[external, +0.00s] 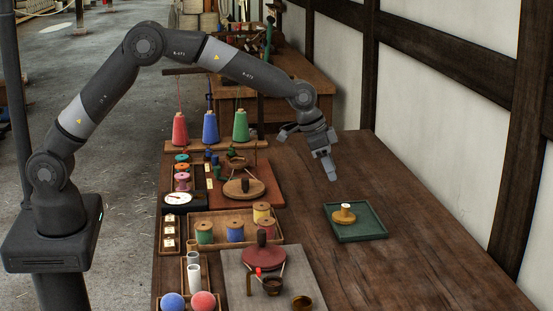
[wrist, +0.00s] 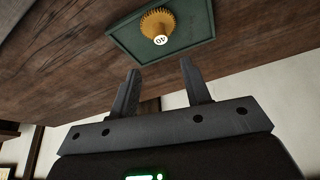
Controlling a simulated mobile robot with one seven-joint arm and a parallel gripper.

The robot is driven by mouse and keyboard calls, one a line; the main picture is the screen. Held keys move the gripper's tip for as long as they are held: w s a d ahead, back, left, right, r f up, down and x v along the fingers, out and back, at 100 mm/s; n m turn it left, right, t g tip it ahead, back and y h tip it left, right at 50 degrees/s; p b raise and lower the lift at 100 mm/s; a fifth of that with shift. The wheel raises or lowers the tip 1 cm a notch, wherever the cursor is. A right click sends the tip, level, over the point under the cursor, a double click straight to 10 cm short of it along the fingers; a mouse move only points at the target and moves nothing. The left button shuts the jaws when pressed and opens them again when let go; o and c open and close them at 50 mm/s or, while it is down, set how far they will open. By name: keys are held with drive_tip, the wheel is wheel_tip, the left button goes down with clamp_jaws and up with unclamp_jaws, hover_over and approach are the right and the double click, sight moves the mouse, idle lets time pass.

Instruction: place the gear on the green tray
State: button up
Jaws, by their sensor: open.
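The gear (wrist: 157,24) is yellow-brown and toothed, with a white hub face marked with a number. It rests on the green tray (wrist: 195,40), inside its rim. In the external view the gear (external: 344,214) sits toward the tray's far left part, and the green tray (external: 357,238) lies flat on the right side of the wooden table. My gripper (external: 308,162) is open and empty, above the table and to the upper left of the tray. In the wrist view my gripper's fingers (wrist: 164,82) are spread with nothing between them, apart from the gear.
Thread cones (external: 210,127) stand in a rack at the table's far left. A wooden tray of spools (external: 234,232) and a grey board (external: 233,288) with a red disc lie left of the green tray. The wooden table (external: 420,215) is bare around the green tray, with a wall on the right.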

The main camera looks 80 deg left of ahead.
drive_tip(key=s+a+r+n, duration=0.1)
drive_tip(key=s+a+r, duration=0.1)
drive_tip(key=s+r, duration=0.85)
drive_tip(key=s+a+r, duration=0.1)
drive_tip(key=s+r, duration=0.6)
drive_tip(key=s, duration=0.6)
drive_tip(key=s+a+f, duration=0.1)
drive_tip(key=s, duration=1.2)
drive_tip(key=s+a+f+n+t+y, duration=0.1)
drive_tip(key=s, duration=1.2)
drive_tip(key=shift+s+f+n, duration=0.25)
drive_tip(key=shift+f+n, duration=0.05)
drive_tip(key=shift+f, duration=0.05)
